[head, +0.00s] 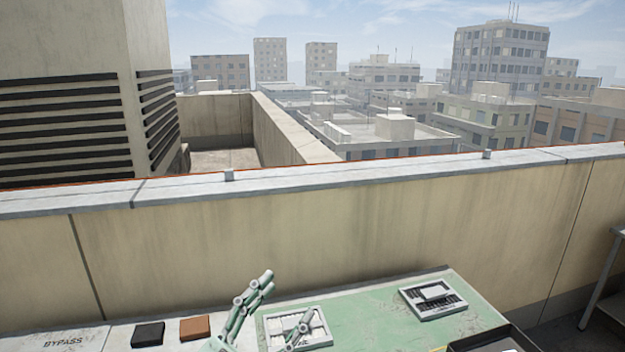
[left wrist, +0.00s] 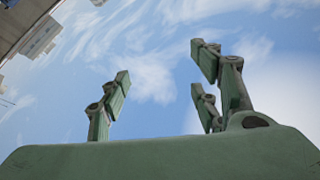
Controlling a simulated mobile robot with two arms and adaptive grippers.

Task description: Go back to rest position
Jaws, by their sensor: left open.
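My left gripper (head: 284,298) is green, with jointed fingers, and is at the bottom of the head view, raised in front of the green work surface (head: 370,305). Its fingers are spread apart with nothing between them. In the left wrist view the open fingers of the left gripper (left wrist: 160,76) point up against blue sky and cloud. My right gripper does not show in either view.
A black block (head: 148,334) and a brown block (head: 195,327) lie left of the gripper. A white-framed tray (head: 325,338) is partly behind the fingers; another framed tray (head: 433,300) lies right. A dark tray (head: 500,341) is at bottom right. A parapet wall (head: 330,235) stands behind.

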